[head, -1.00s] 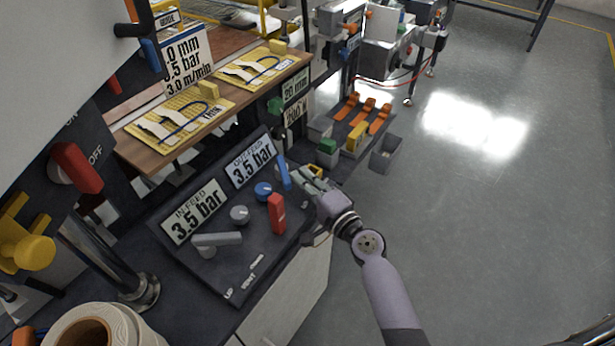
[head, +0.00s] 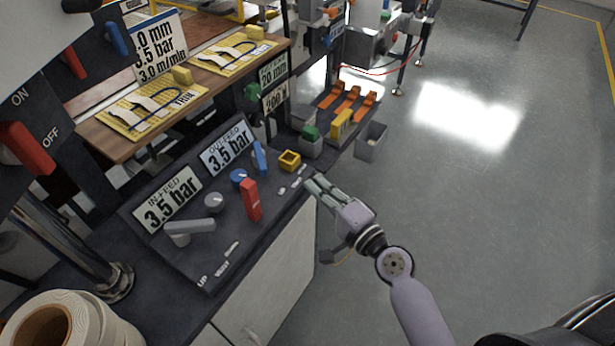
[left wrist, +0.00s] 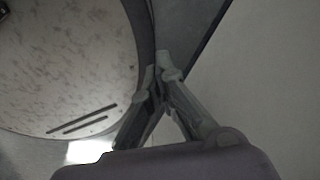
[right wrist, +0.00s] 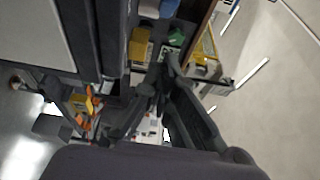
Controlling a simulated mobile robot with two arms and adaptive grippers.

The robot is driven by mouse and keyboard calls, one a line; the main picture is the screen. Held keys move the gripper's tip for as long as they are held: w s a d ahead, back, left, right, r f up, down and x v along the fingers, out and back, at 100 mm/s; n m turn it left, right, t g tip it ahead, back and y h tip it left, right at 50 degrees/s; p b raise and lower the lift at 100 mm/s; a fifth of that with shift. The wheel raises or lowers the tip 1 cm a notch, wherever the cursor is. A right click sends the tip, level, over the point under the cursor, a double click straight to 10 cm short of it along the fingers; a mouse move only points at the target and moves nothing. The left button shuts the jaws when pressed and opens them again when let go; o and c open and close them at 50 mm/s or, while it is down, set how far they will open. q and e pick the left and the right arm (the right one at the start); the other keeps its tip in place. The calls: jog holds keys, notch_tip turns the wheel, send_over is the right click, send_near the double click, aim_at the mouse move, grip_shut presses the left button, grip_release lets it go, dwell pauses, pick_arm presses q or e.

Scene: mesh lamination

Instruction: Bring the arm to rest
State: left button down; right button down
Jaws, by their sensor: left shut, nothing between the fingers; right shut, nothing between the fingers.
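My right gripper (head: 318,187) is shut and empty in the head view. It is just off the right edge of the dark control panel (head: 205,270), over the grey floor. Its fingers point up and left toward the panel. In the right wrist view its fingertips (right wrist: 165,75) are together with nothing between them. My left gripper shows only in the left wrist view (left wrist: 160,80), shut and empty, beside a round pale speckled surface (left wrist: 70,60). The left arm is not in the head view.
A grey bin (head: 370,142) stands beyond the gripper. A paper roll (head: 85,315) is at lower left. The floor at right is open.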

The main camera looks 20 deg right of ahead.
jog(key=s+d+f+n+g+h, duration=0.1)
jog(key=s+f+n+g, duration=0.2)
jog(key=f, duration=0.9)
jog(key=s+d+f+n+g+h, duration=0.15)
jog(key=s+f, duration=0.35)
jog(key=f, duration=0.7)
jog(key=s+f+n+g+h, duration=0.15)
jog(key=s+f+g, duration=0.25)
jog(key=f, duration=0.8)
pick_arm(q)
jog(key=shift+d+f, duration=0.15)
jog(key=shift+d, duration=0.6)
pick_arm(e)
jog(key=s+d+f+n+g+h, duration=0.1)
jog(key=s+d+f+n+g, duration=0.1)
jog(key=s+f, duration=0.4)
jog(key=s+d+f+n+g+h, duration=0.1)
jog(key=s+f+n, duration=0.3)
jog(key=s, duration=0.9)
jog(key=s+d+f+n+g, duration=0.3)
jog(key=s+f+n+g, duration=0.1)
jog(key=s+f, duration=0.5)
jog(key=shift+s+d+h, duration=0.2)
jog(key=shift+s+h, duration=0.2)
jog(key=shift+s, duration=0.4)
